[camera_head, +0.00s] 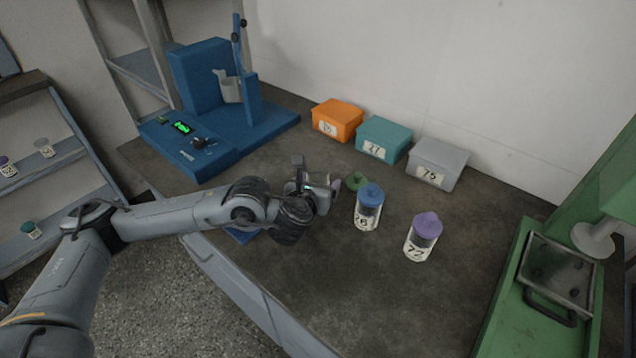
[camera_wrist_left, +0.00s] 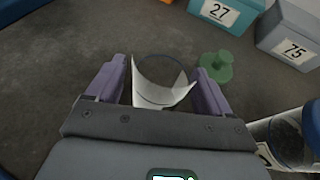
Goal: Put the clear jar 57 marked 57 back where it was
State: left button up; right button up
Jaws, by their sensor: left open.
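A clear open jar (camera_wrist_left: 160,82) with a white label stands on the table between the two purple fingers of my left gripper (camera_wrist_left: 158,86). I see no number on the label from here, so I cannot tell if it is 57. The fingers are open, one on each side of the jar, with a gap visible. In the head view my left gripper (camera_head: 326,190) hides most or all of that jar. A green knobbed lid (camera_wrist_left: 216,66) lies on the table just beyond the right finger; it also shows in the head view (camera_head: 356,181). My right gripper is not in view.
A blue-lidded jar (camera_head: 369,205) and a purple-lidded jar 77 (camera_head: 423,238) stand right of the gripper. Orange, teal (camera_head: 384,138) and grey boxes line the wall. A blue machine (camera_head: 205,120) is back left. Shelves (camera_head: 60,165) at left hold jars. A green machine (camera_head: 540,280) is right.

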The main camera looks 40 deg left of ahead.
pick_arm(q)
jog(key=p+v, duration=0.7)
jog(key=v, duration=0.3)
jog(key=shift+s+d+r, duration=0.15)
jog(key=shift+r, duration=0.15)
jog(key=shift+p+v, duration=0.35)
jog(key=shift+v, duration=0.4)
